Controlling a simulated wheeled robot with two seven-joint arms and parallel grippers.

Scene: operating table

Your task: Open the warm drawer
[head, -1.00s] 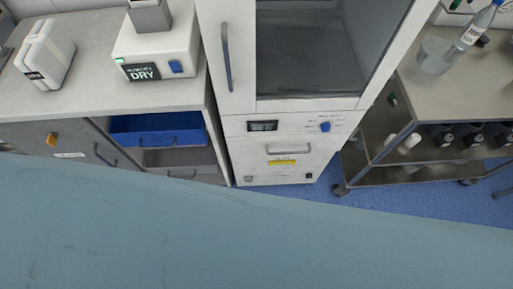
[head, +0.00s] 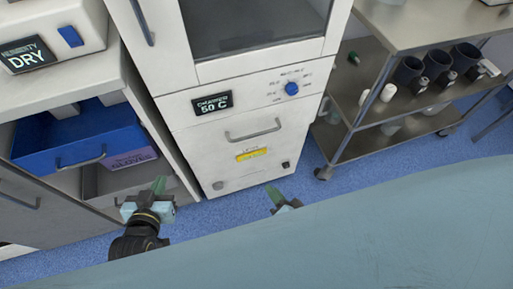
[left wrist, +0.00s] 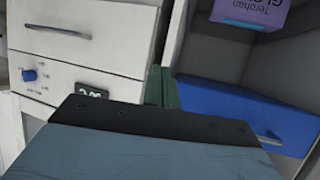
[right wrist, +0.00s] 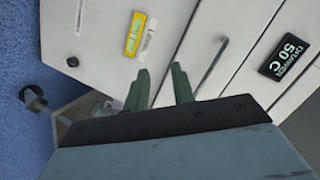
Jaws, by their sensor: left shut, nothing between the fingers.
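The warm drawer (head: 215,148) is a white front low in the white cabinet, and it is shut. Its horizontal bar handle (head: 253,131) sits above a yellow label (head: 251,155). A display (head: 212,103) above it reads "DRAWER 50 C". In the right wrist view the handle (right wrist: 212,66) shows beyond the fingers; in the left wrist view the handle (left wrist: 56,29) is at upper left. My left gripper (head: 158,186) is shut and empty, left of the drawer. My right gripper (head: 274,193) is open and empty, below the handle and apart from it; the blue-draped edge hides its arm.
The blue-draped table (head: 370,225) fills the foreground. An open shelf with a blue bin (head: 75,140) stands left of the cabinet. A metal trolley (head: 350,140) with dark cups stands to the right. Blue floor (head: 225,210) shows before the drawer. A blue knob (head: 291,89) sits above it.

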